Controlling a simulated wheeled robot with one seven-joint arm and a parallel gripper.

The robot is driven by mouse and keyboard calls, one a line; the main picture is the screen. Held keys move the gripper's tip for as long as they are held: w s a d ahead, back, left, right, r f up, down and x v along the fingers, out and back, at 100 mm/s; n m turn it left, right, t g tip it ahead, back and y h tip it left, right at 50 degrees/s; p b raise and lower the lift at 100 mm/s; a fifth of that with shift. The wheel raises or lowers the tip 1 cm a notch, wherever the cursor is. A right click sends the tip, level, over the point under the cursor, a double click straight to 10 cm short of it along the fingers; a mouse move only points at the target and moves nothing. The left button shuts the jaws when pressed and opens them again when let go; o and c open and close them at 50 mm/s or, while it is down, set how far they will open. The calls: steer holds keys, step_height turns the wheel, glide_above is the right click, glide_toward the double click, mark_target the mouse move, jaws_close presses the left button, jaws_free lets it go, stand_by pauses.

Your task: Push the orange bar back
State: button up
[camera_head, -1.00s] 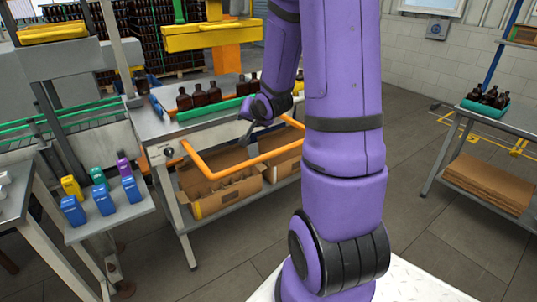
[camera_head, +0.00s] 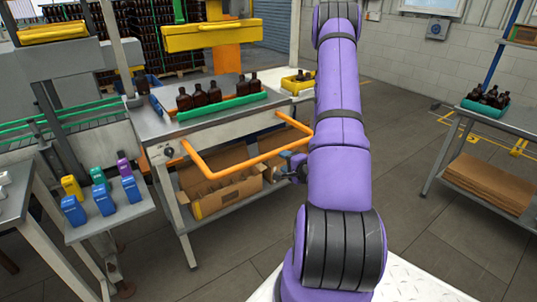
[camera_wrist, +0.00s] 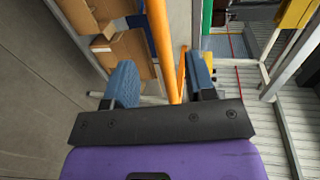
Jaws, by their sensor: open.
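The orange bar (camera_head: 240,161) is a U-shaped handle standing out from the front of the metal workbench (camera_head: 200,132). Its right bend lies close to my purple arm. In the wrist view the orange bar (camera_wrist: 160,40) runs down the picture between my two blue-grey fingers and passes out of sight behind the gripper's body. My gripper (camera_wrist: 161,78) is open, with a finger on each side of the bar in that picture; I cannot tell whether either touches it. In the head view my gripper (camera_head: 292,170) is low, beside the bar's right end and partly hidden by my arm.
Open cardboard boxes (camera_head: 228,190) sit on the shelf under the bar. A green tray (camera_head: 222,108) with several amber bottles stands on the bench, and a yellow bin (camera_head: 298,82) is behind. Colored containers (camera_head: 102,200) stand on a side table at left.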

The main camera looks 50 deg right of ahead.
steer(key=x, duration=1)
steer(key=shift+w, duration=0.35)
steer(key=shift+f, duration=0.1)
jaws_close()
